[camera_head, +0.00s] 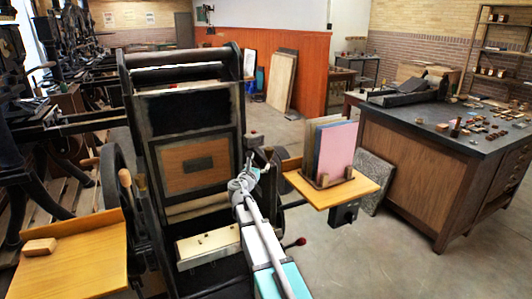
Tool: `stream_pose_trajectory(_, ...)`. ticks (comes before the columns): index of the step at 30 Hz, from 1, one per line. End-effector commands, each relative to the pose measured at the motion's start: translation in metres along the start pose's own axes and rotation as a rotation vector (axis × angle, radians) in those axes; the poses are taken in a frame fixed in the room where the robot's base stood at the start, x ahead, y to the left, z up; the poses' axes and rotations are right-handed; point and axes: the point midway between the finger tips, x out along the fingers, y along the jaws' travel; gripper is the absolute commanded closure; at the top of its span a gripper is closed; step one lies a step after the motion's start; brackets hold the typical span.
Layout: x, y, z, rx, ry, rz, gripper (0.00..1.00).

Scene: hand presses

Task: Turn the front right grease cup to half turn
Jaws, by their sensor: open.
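A black hand press (190,110) with a framed wooden panel on its bed stands in front of me. My arm reaches up from the bottom edge to the press's right side. My gripper (250,165) is at that side, small and partly hidden behind my own wrist; it is open. Small dark and brownish knob-like parts (254,139) show just above it on the press's right edge. I cannot tell which of them is the front right grease cup, nor its turn. I cannot tell whether my gripper touches anything.
A wooden side shelf (345,190) holding upright coloured boards (335,150) juts out right of my gripper. A red-tipped handle (298,242) sticks out lower down. A wooden tray (75,265) with a block is at left. Open floor lies before the dark-topped cabinet (420,170).

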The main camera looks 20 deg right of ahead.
Motion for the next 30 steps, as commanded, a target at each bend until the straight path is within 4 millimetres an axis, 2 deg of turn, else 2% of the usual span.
stream_pose_trajectory(8, 0.029, 0.001, 0.000, 0.001, 0.000, -0.002, 0.08)
stream_pose_trajectory(24, 0.110, 0.001, 0.000, 0.001, 0.000, -0.002, 0.08)
stream_pose_trajectory(30, 0.127, 0.001, 0.000, 0.001, 0.000, 0.000, 0.08)
